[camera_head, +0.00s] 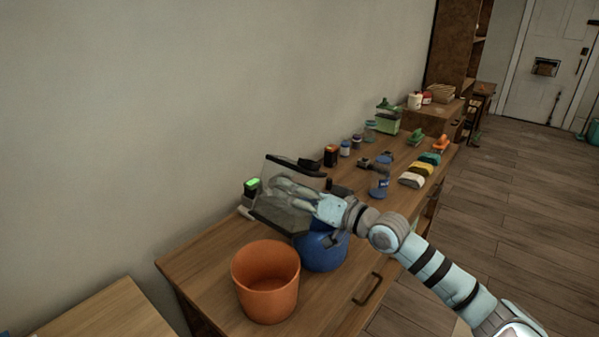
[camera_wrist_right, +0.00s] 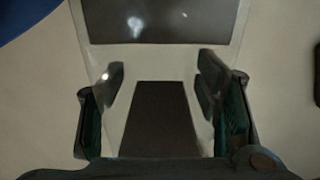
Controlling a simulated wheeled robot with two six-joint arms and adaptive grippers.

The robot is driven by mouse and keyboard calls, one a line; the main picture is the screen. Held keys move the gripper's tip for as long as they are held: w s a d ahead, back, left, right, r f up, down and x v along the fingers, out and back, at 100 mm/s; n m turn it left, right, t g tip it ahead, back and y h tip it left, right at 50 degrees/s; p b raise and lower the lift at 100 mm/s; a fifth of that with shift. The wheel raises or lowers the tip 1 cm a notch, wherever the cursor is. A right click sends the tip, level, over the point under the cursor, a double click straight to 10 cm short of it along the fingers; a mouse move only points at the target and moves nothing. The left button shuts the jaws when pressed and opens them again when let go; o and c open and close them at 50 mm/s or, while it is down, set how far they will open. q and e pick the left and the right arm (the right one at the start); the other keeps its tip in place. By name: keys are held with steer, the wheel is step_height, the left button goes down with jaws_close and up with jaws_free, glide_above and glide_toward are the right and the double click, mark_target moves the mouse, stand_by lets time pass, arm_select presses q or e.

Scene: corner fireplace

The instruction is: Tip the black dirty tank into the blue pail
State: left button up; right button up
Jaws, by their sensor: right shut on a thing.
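The black dirty tank (camera_head: 282,217), dark and see-through, is held up over the wooden counter and looks tilted. My right gripper (camera_head: 290,190) is shut on it; in the wrist view the two fingers (camera_wrist_right: 158,88) stand on either side of a dark part of the tank (camera_wrist_right: 158,120). The blue pail (camera_head: 323,252) stands on the counter below and partly behind the tank and gripper, so its mouth is mostly hidden. A blue edge, likely the pail (camera_wrist_right: 18,14), shows at the wrist view's top left. I cannot see any liquid leaving the tank. My left gripper is not in view.
An orange bucket (camera_head: 266,285) stands just left of the blue pail on the counter (camera_head: 205,265). A small green-lit device (camera_head: 251,186) is behind the tank. Several bottles, sponges (camera_head: 412,180) and a green-lidded container (camera_head: 387,116) fill the counter's far part. The wall is close behind.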

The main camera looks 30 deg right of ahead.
mark_target(287, 210)
steer(key=shift+s+a+f+m+p, duration=0.15)
steer(key=shift+a+f+m+p, duration=0.3)
steer(key=shift+m+p, duration=0.3)
steer(key=f+m, duration=0.1)
steer(key=a+f+m+p, duration=0.1)
steer(key=m, duration=0.1)
steer(key=shift+s+a, duration=0.15)
steer(key=shift+s, duration=0.05)
steer(key=shift+a+f+m, duration=0.15)
steer(key=shift+f+m, duration=0.1)
steer(key=shift+m, duration=0.1)
steer(key=shift+f, duration=0.1)
steer(key=shift+s, duration=0.1)
steer(key=shift+a+m, duration=0.1)
steer(key=shift+m, duration=0.2)
steer(key=shift+a+f+m+p, duration=0.1)
steer(key=shift+a+m+p, duration=0.05)
steer(key=shift+m+p, duration=0.25)
